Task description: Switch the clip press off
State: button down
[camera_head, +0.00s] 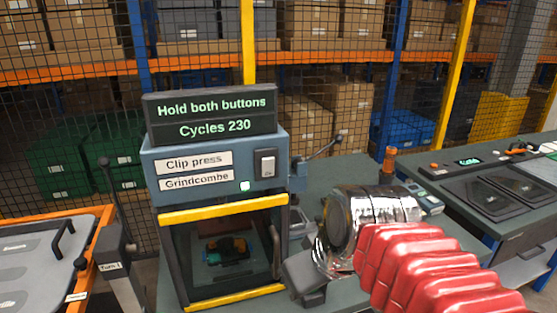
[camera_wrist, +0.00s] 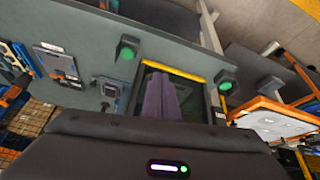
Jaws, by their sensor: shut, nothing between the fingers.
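The clip press (camera_head: 215,145) stands left of centre in the head view, a blue-grey box with name labels. Its rocker switch (camera_head: 265,163) is on the right of the front panel; its lettering is too small to read surely. A small green lamp (camera_head: 244,186) is lit below it. A display on top (camera_head: 211,117) reads "Hold both buttons" and "Cycles 230". My gripper (camera_wrist: 163,97) shows purple fingers, shut and empty, in the wrist view, in front of the press's dark opening. In the head view its fingers cannot be made out; my chrome wrist is right of the press.
Yellow bars edge the press opening, with a dark part inside. Two green buttons (camera_wrist: 127,50) (camera_wrist: 225,84) flank the press in the wrist view. A lever (camera_head: 322,150) sticks out right of the press. An orange-edged table (camera_head: 95,245) stands left; mesh and shelves stand behind.

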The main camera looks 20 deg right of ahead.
jog(key=w+d+r+n+y, duration=0.2)
jog(key=w+r+n, duration=0.2)
jog(key=r+n, duration=0.3)
jog(key=w+d+r+n+y, duration=0.2)
jog(key=r+n, duration=0.5)
jog(key=r, duration=0.9)
jog(key=shift+w+d+t, duration=0.3)
jog(key=shift+w+d, duration=0.15)
jog(key=shift+w, duration=0.65)
send_near(268, 167)
jog(key=shift+s+f+x, duration=0.1)
jog(key=shift+s+x, duration=0.05)
jog(key=shift+x, duration=0.8)
jog(key=shift+s+f+x, duration=0.1)
jog(key=shift+x, duration=0.85)
jog(key=shift+s+f+x, duration=0.1)
jog(key=shift+s+x, duration=0.05)
jog(key=shift+x, duration=0.75)
